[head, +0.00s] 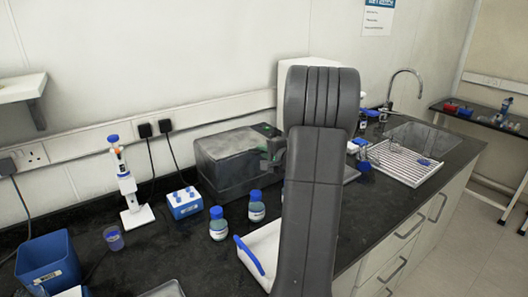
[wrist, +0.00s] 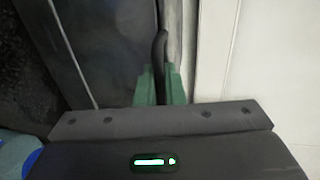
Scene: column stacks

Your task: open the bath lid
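The bath (head: 222,181) is a dark grey box on the black bench, left of my arm. Its grey lid (head: 222,146) lies flat on top and looks closed. My gripper (head: 270,152) is at the lid's right side, partly hidden by my arm in the head view. In the wrist view, the green fingers of my gripper (wrist: 160,84) stand close on both sides of a black curved handle (wrist: 161,48), with no clear gap, so they look shut on it. The dark lid (wrist: 95,45) fills the left of that view.
Blue-capped bottles (head: 219,226), a blue tube rack (head: 184,203) and a pipette on a stand (head: 128,188) stand in front and left of the bath. A white tray (head: 262,246) lies near the front edge. A sink with a drying rack (head: 405,163) is at right.

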